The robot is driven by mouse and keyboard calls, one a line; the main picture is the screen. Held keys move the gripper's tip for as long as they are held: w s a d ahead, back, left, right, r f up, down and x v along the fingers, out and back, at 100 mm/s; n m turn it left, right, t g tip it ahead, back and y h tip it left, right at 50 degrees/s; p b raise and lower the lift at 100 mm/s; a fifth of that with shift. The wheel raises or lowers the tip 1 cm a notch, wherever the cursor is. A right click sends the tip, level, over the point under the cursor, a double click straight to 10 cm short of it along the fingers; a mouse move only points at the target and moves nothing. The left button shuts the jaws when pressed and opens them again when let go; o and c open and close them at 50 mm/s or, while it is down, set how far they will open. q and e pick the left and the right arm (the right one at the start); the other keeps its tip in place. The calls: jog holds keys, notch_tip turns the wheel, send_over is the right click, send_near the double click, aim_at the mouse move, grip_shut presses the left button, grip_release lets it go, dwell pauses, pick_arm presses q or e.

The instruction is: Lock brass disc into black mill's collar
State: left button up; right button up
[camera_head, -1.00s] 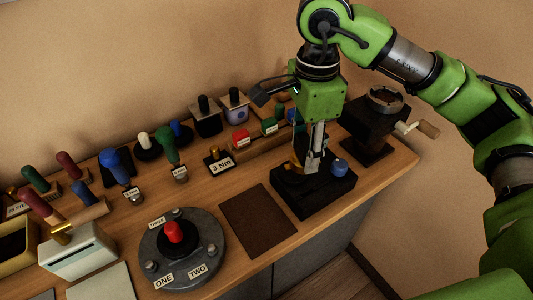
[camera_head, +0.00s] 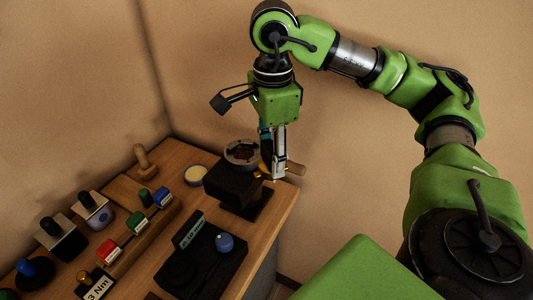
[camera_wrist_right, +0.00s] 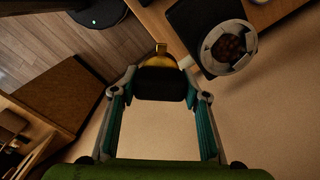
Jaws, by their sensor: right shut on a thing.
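The black mill (camera_head: 232,187) stands at the far right end of the bench, with a round grey collar (camera_head: 242,151) on top. In the right wrist view the collar (camera_wrist_right: 229,47) is at the upper right, with dark brown contents inside its ring. My right gripper (camera_head: 272,172) points down beside the mill, on the collar's right in the head view. It is shut on the brass disc (camera_wrist_right: 160,61); a black part sits between the fingers with brass showing beyond it. The disc is apart from the collar in the wrist view. My left gripper is out of view.
A black stand (camera_head: 205,265) with a blue knob (camera_head: 224,242) and a label lies in front. A rack of coloured stoppers (camera_head: 137,222) and a round cream-coloured dish (camera_head: 195,174) stand left of the mill.

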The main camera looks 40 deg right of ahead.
jog(key=shift+f+b, duration=0.15)
jog(key=shift+b, duration=0.15)
jog(key=shift+w+d, duration=0.1)
jog(key=shift+w, duration=2.5)
jog(key=p, duration=0.1)
send_over(244, 155)
jog(key=shift+w+f, duration=0.1)
jog(key=shift+f, duration=1.05)
jog(key=shift+f+b, duration=0.9)
jog(key=shift+n, duration=1.5)
